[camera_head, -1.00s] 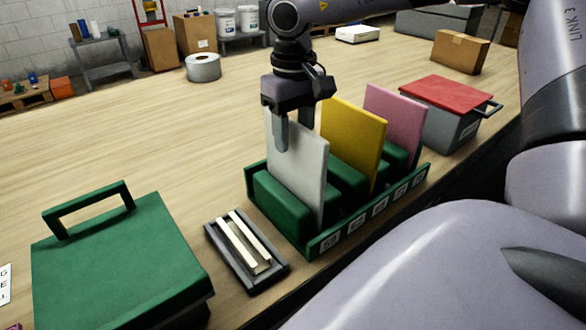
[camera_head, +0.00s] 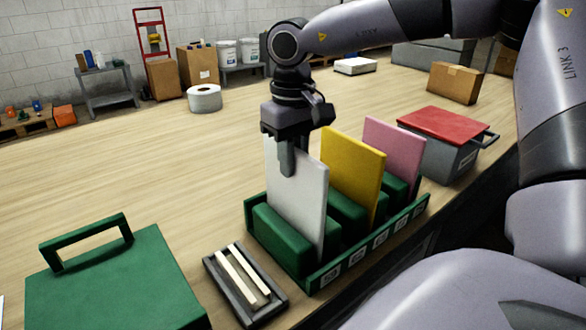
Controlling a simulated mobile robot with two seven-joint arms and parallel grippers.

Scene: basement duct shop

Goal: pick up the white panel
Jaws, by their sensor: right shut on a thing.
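The white panel (camera_head: 307,205) stands upright in the front-left slot of the green rack (camera_head: 370,255). Its lower edge is hidden between the rack's green blocks. My right gripper (camera_head: 287,160) points down at the panel's top edge and is shut on it, with one finger showing against the near face. The far finger is hidden behind the panel. My left gripper is not in view.
A yellow panel (camera_head: 352,175) and a pink panel (camera_head: 393,155) stand in the same rack. A red-lidded grey box (camera_head: 445,150) is behind right. A dark tray (camera_head: 245,285) and a green case (camera_head: 115,285) are at front left. The table's middle left is clear.

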